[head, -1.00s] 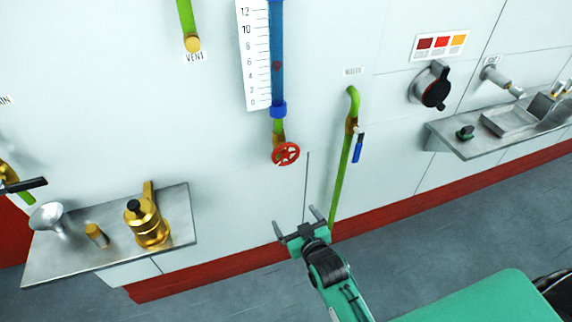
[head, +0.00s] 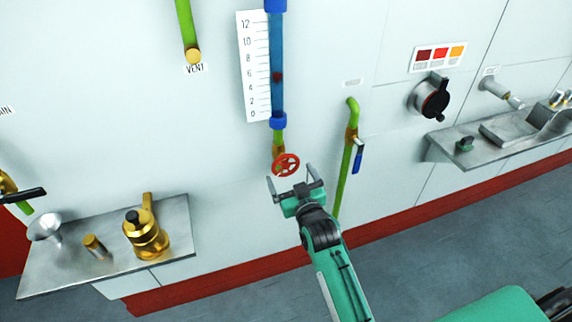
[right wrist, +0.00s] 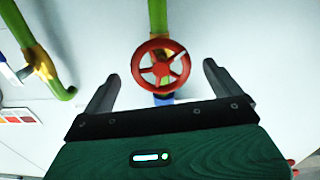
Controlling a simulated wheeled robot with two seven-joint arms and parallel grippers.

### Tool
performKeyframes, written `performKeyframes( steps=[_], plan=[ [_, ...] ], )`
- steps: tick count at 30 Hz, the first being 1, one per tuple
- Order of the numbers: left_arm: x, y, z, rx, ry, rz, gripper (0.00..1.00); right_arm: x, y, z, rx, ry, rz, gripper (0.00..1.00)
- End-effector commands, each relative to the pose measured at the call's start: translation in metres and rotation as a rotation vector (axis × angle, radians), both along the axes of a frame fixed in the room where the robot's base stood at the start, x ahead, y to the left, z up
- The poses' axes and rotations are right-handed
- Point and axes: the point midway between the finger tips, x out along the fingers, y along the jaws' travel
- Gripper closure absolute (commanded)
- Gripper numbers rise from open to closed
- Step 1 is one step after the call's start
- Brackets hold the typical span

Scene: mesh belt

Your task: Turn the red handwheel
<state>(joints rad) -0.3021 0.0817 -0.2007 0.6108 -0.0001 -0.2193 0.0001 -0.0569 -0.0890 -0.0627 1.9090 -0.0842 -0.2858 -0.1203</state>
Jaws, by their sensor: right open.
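The red handwheel (head: 286,164) sits on the brass valve at the foot of the blue gauge tube in the head view. In the right wrist view the handwheel (right wrist: 160,64) shows face-on, between and beyond the two fingers. My right gripper (head: 291,180) is open and empty, just below and in front of the wheel; I see no contact. It also shows in the right wrist view (right wrist: 157,88), with one finger on each side of the wheel. My left gripper is not in view.
A green pipe with a blue lever (head: 357,160) runs down just right of the handwheel. A steel shelf (head: 70,275) with a brass can (head: 146,240) stands at lower left. Another shelf (head: 490,150) is at right.

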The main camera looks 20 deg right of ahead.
Motion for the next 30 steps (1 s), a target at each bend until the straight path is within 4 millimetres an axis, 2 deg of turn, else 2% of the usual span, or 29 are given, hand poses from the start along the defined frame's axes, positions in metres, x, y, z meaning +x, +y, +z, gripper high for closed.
performKeyframes(
  steps=[3, 9, 20, 21, 27, 28, 30],
  plan=[
    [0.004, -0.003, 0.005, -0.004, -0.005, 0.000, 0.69, 0.020, 0.001, 0.002, 0.000, -0.001, 0.000, 0.05],
    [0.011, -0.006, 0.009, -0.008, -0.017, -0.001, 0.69, 0.039, 0.002, 0.001, 0.000, 0.000, 0.000, 0.05],
    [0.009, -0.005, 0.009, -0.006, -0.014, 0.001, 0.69, 0.045, 0.002, 0.000, 0.000, 0.000, 0.000, 0.05],
    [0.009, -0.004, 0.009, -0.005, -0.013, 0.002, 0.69, 0.045, 0.002, 0.000, 0.000, 0.000, 0.000, 0.07],
    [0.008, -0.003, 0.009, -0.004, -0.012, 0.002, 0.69, 0.044, 0.002, 0.000, 0.000, 0.000, 0.000, 0.46],
    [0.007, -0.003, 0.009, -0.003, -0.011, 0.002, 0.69, 0.044, 0.002, 0.000, 0.000, 0.000, 0.000, 0.50],
    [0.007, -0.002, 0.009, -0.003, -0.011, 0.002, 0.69, 0.044, 0.002, 0.000, 0.000, 0.000, 0.000, 0.50]
  ],
)
